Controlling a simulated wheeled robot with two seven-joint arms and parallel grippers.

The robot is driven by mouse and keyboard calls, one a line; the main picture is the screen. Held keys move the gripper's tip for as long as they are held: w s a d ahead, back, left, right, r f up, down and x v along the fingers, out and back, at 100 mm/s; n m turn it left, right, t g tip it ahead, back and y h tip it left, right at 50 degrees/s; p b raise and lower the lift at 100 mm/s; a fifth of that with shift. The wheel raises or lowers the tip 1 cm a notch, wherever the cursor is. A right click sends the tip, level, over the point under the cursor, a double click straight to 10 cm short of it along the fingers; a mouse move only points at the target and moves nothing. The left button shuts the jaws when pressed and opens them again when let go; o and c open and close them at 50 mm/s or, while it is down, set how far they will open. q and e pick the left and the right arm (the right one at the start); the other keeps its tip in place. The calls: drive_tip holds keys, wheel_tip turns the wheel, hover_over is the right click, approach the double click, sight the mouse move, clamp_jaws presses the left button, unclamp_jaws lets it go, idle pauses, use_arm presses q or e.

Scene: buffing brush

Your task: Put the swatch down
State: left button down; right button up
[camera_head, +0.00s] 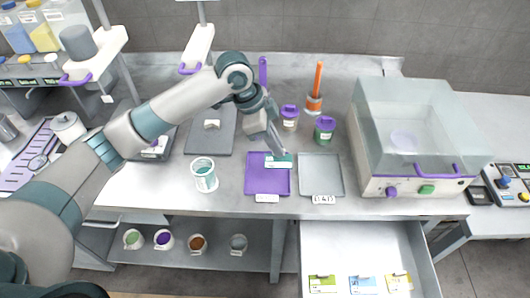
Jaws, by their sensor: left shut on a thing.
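My left gripper (276,148) reaches in from the left over the bench. It is shut on a small swatch (279,163), a card with a teal part and a pale part. The swatch is at the upper right of the purple tray (268,184). I cannot tell whether it touches the tray. A grey tray (321,176) with a white label lies just right of the purple one. My right gripper is not in view.
A white-and-teal cup (204,174) stands left of the purple tray. Two purple-lidded jars (325,130) and an orange-handled brush (318,78) stand behind. A clear-lidded machine (410,130) is at right. An open drawer (350,250) holds several swatches.

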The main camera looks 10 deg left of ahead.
use_arm(q)
drive_tip(key=a+f, duration=0.1)
drive_tip(key=a, duration=0.2)
drive_tip(key=shift+f+p, duration=0.3)
drive_tip(key=shift+f, duration=0.05)
drive_tip(key=shift+f, duration=0.15)
wheel_tip(320, 180, down, 3)
drive_tip(key=shift+f+p, duration=0.2)
drive_tip(key=shift+p, duration=0.7)
drive_tip(key=shift+f, duration=0.2)
drive_tip(key=shift+f, duration=0.1)
drive_tip(key=c, duration=1.9)
unclamp_jaws()
